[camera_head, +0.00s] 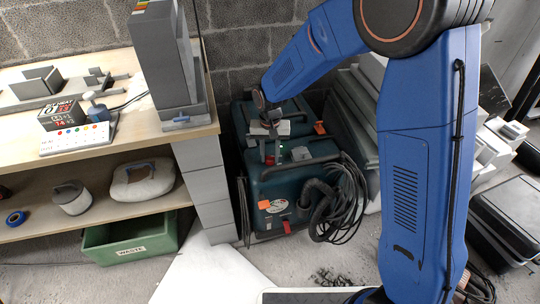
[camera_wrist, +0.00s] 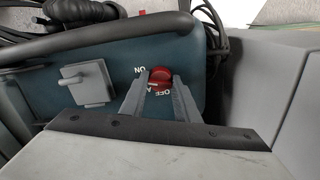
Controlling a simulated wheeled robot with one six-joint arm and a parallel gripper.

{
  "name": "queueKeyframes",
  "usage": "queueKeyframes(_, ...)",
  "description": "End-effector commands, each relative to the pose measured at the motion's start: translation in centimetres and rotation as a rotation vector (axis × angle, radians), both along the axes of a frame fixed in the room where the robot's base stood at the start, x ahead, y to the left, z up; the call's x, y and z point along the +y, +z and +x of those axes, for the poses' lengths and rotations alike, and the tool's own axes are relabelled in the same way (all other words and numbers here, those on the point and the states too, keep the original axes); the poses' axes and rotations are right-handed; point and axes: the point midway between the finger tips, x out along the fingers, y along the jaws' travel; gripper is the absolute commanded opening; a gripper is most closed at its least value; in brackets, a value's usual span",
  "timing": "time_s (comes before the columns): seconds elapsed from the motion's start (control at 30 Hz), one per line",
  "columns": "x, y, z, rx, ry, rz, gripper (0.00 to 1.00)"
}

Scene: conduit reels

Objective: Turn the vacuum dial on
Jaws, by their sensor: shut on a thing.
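The teal vacuum (camera_head: 290,192) stands on the floor against the wall, and its blue-teal panel (camera_wrist: 203,108) fills much of the wrist view. The red vacuum dial (camera_wrist: 161,74) sits on this panel, with "ON" printed to its upper left and "OFF" just below it. My gripper (camera_wrist: 160,80) is shut on the dial, one finger on each side. I cannot tell for sure which label the dial points to.
A black hose (camera_head: 335,205) and cable coils hang on the vacuum's front right. A wooden shelf (camera_head: 100,178) with a grey post stands close on the left. A green waste bin (camera_head: 130,242) is under it. Grey panels lean to the vacuum's right. Floor in front is partly clear.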

Motion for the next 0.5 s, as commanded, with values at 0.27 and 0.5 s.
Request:
queueKeyframes(0.27,0.01,0.04,0.03,-0.001,-0.161,0.000,0.06)
queueKeyframes(0.5,0.01,0.04,0.03,-0.001,-0.230,0.000,0.06)
